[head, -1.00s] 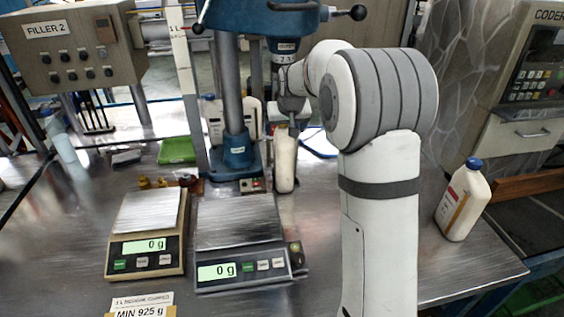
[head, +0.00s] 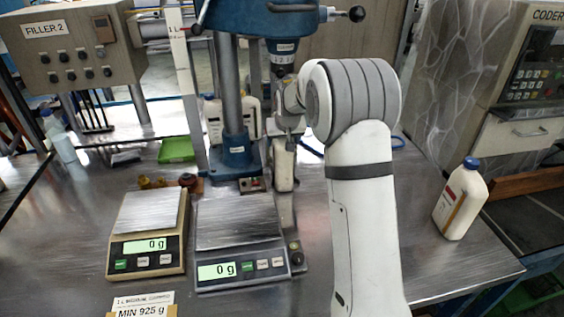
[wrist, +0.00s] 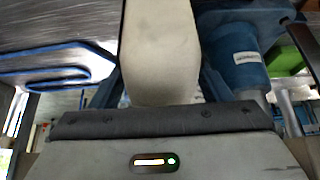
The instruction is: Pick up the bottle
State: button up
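A cream bottle (head: 284,172) stands upright behind the right scale, in front of and right of the blue press column. Its upper part is partly covered by my gripper (head: 288,135), which reaches it from the arm at the right. In the wrist view the bottle (wrist: 160,50) fills the top middle, between dark finger parts on both sides. I cannot tell whether the fingers press on it. Another cream bottle with a blue cap (head: 461,200) stands apart at the table's right edge.
The blue press (head: 236,145) rises close behind the bottle. Two scales, left (head: 147,235) and right (head: 240,240), both read 0 g. A green tray (head: 177,150) lies at the back left. Bare table lies between my arm and the capped bottle.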

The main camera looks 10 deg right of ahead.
grip_shut()
jog(key=shift+r, duration=0.15)
dwell(0.7)
